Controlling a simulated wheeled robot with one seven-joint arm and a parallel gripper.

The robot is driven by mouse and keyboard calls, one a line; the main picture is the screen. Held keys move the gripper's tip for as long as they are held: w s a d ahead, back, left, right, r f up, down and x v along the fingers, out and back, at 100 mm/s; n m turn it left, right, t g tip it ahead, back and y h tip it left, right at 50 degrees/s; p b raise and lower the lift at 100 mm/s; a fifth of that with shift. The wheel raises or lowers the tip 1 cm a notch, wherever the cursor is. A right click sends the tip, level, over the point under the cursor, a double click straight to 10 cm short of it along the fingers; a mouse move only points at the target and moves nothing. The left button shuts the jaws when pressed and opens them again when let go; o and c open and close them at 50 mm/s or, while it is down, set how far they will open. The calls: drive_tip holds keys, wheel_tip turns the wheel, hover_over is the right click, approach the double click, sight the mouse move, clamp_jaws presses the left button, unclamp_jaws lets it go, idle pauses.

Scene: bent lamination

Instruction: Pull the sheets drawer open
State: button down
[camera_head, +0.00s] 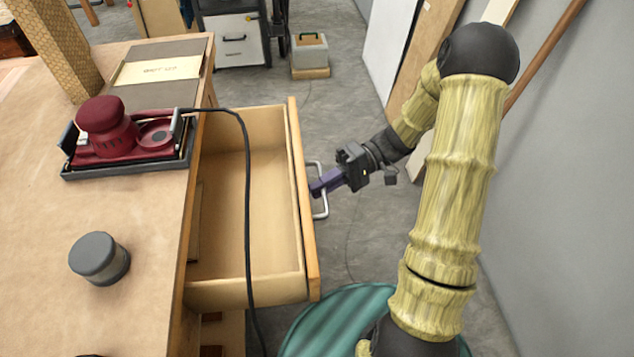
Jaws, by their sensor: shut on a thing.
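The sheets drawer (303,210) is a light wooden drawer in the side of the workbench, and it stands pulled well out. Its inside looks mostly empty, with part of it hidden under the bench top. A metal bow handle (322,207) is on its front panel. My gripper (318,188) is at the handle, shut on it, with its purple fingers across the bar. My arm reaches in from the right.
A black cable (247,200) runs off the bench and hangs across the drawer. A red sander (108,130) sits in a dark tray on the bench top (150,225), with a grey-lidded jar (98,258) nearer. A grey wall stands at right.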

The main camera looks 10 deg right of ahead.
drive_tip(key=c, duration=1.8)
unclamp_jaws()
drive_tip(key=shift+w+d, duration=0.1)
drive_tip(key=shift+d, duration=0.05)
drive_tip(key=p+v, duration=0.2)
drive_tip(key=v, duration=1.5)
drive_tip(key=shift+d+r+p, duration=0.1)
drive_tip(key=shift+r+p, duration=0.05)
drive_tip(key=shift+p, duration=0.15)
